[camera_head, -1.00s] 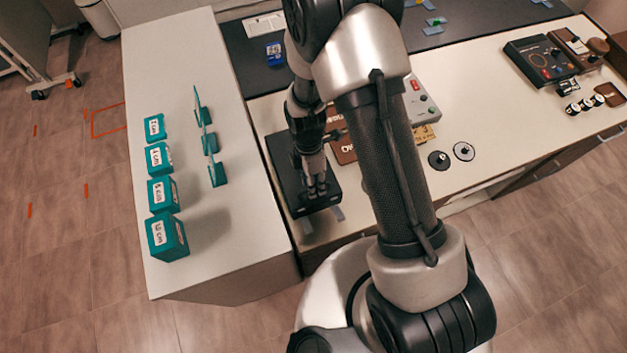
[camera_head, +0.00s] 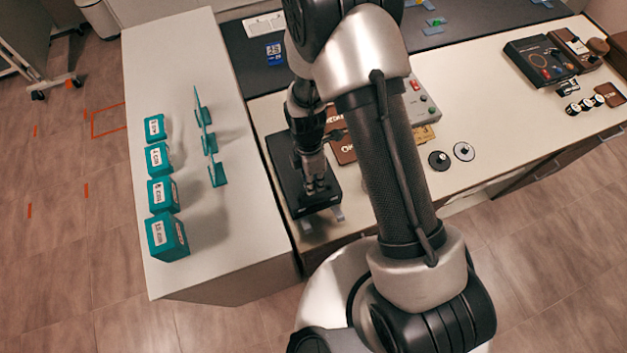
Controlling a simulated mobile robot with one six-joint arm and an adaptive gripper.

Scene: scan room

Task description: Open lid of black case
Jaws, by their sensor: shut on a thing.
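The black case (camera_head: 284,172) lies on the white table, left of my arm. Its lid looks flat and down. Two small grey tabs (camera_head: 337,213) stick out at its front edge. My gripper (camera_head: 317,190) points down at the front part of the case's top, near the front edge. Its fingers look shut on a part of the case there. The fingertips are small, and my own gripper and wrist hide part of the lid.
Teal labelled blocks (camera_head: 167,237) and thin teal pieces (camera_head: 219,173) stand on the white table at left. A brown case (camera_head: 343,150) and a grey box with a red button (camera_head: 424,105) lie close to the right.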

